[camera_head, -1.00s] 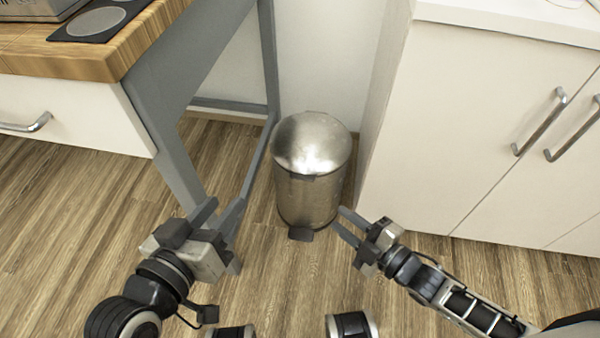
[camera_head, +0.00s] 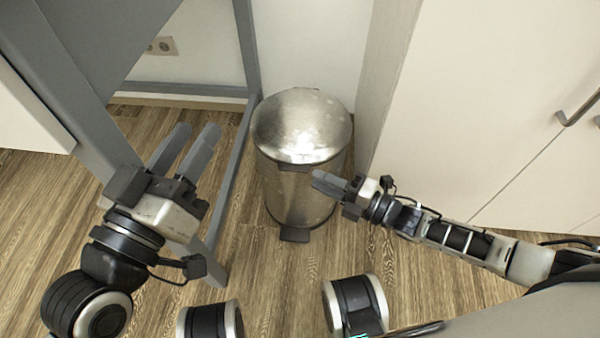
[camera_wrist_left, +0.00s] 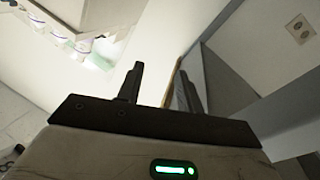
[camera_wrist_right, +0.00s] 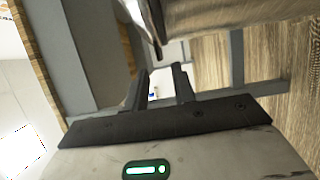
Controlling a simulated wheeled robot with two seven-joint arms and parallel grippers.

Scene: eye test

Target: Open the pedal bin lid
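The pedal bin is a metal cylinder; its body (camera_head: 285,195) stands upright on the floor in the head view. Its domed lid (camera_head: 300,125) is closed. The dark pedal (camera_head: 295,234) sticks out at the bottom front. My right gripper (camera_head: 317,180) is in front of the bin's upper right side, a little below the lid rim; I cannot tell whether it touches. In the right wrist view its fingers (camera_wrist_right: 161,82) are apart and empty, with part of the bin (camera_wrist_right: 215,12) above them. My left gripper (camera_head: 197,130) is open and empty, left of the bin.
A grey table leg (camera_head: 249,50) and low bar stand close to the bin's left. A white cabinet (camera_head: 470,110) stands to its right. A wall with a socket (camera_head: 160,46) is behind. Wooden floor (camera_head: 275,285) is clear in front of the bin.

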